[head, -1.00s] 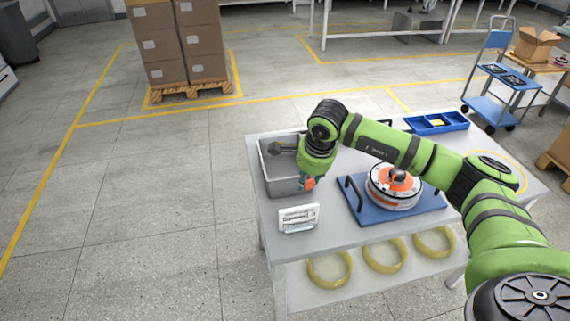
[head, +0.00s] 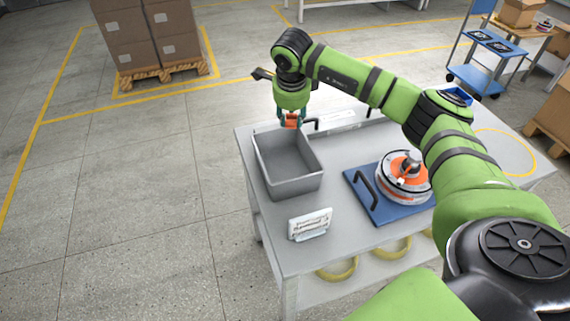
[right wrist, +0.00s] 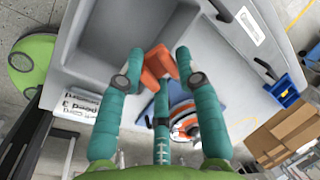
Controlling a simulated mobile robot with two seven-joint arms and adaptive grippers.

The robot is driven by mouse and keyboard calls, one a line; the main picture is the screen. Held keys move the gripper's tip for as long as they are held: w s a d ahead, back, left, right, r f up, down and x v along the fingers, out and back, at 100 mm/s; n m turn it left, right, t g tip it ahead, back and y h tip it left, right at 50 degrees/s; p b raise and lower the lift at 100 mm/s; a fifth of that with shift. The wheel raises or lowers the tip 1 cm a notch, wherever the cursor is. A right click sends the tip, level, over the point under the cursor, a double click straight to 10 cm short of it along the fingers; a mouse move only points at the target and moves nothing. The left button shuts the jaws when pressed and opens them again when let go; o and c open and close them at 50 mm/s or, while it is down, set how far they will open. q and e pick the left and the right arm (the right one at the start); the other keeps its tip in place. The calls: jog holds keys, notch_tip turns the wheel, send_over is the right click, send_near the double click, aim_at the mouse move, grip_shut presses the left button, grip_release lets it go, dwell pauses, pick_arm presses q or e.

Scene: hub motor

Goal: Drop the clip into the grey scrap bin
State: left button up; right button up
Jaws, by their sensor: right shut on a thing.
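The grey scrap bin (head: 296,187) stands at the left end of the table; its visible inside looks empty. My right gripper (head: 291,119) is over the bin's far rim, pointing down. It is shut on the orange clip (head: 292,121). In the right wrist view the clip (right wrist: 157,66) sits between the teal fingers, with the bin (right wrist: 88,42) at the upper left. Whether the clip is fully inside the rim is hard to tell. My left gripper is not in view.
The hub motor (head: 404,178) sits on a blue mat (head: 362,193) with a black handle, right of the bin. A small white sign (head: 310,224) stands in front of the bin. Yellow rings (head: 338,270) lie on the lower shelf.

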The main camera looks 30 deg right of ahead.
aim_at(290, 127)
notch_tip(290, 127, down, 3)
jog(key=shift+r+b, duration=0.1)
jog(key=shift+b, duration=0.55)
jog(key=shift+w+f+b, duration=0.15)
jog(key=shift+f+b, duration=0.25)
jog(key=shift+f, duration=0.3)
jog(key=o, duration=0.6)
jog(key=shift+o, duration=1.4)
jog(key=shift+a+r, duration=0.1)
jog(key=shift+r, duration=0.5)
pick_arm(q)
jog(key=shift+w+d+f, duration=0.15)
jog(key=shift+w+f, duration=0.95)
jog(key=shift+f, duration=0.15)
pick_arm(e)
jog(key=v, duration=1.1)
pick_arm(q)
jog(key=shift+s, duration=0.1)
pick_arm(e)
jog(key=shift+s+f, duration=0.15)
jog(key=shift+s, duration=0.1)
